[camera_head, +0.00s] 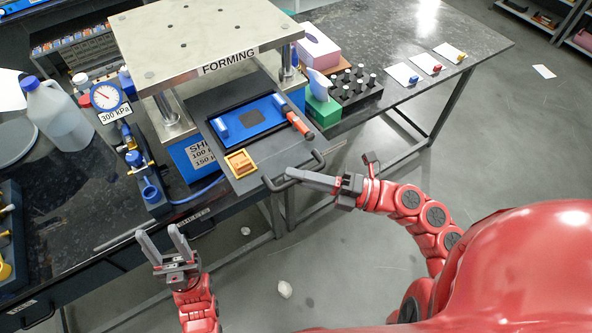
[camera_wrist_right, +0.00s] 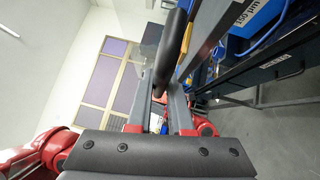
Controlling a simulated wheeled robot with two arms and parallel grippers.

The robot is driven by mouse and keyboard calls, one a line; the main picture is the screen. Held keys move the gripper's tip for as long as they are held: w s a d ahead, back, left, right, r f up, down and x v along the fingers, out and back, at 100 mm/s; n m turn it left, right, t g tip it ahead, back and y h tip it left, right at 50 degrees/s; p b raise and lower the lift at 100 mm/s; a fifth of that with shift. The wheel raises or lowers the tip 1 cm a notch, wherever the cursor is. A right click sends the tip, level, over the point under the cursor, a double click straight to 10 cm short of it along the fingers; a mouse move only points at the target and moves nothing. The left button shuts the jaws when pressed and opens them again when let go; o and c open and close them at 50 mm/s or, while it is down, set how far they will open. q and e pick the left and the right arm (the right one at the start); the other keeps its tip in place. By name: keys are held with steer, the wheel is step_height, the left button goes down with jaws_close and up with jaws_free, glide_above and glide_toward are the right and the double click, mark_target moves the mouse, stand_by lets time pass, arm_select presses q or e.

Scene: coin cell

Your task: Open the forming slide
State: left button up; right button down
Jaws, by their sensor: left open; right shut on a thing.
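The forming slide (camera_head: 270,156) is a dark plate that sticks out from under the top plate of the FORMING press (camera_head: 205,38). A blue mat (camera_head: 250,122) with a dark square lies on it. The slide's dark bar handle (camera_head: 318,161) is at its front edge. My right gripper (camera_head: 292,176) is shut on the handle; in the right wrist view the handle (camera_wrist_right: 171,50) shows as a dark bar at the fingers. My left gripper (camera_head: 160,240) is open and empty, in front of the bench edge and apart from the slide.
On the slide lie an orange-handled roller (camera_head: 299,125) and a small orange tray (camera_head: 240,163). A pressure gauge (camera_head: 106,96) and a bottle (camera_head: 58,115) stand left of the press. A rack of black posts (camera_head: 355,88) stands right. The floor in front is mostly free.

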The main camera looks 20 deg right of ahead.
steer(key=shift+f, duration=0.1)
steer(key=c, duration=0.8)
jaws_free()
steer(key=shift+c, duration=0.2)
steer(key=shift+s+d+f+b, duration=0.15)
steer(key=shift+d+b, duration=0.15)
steer(key=shift+d, duration=0.25)
steer(key=b+v, duration=0.5)
steer(key=v, duration=1.1)
steer(key=shift+s+r, duration=0.2)
steer(key=shift+d, duration=0.1)
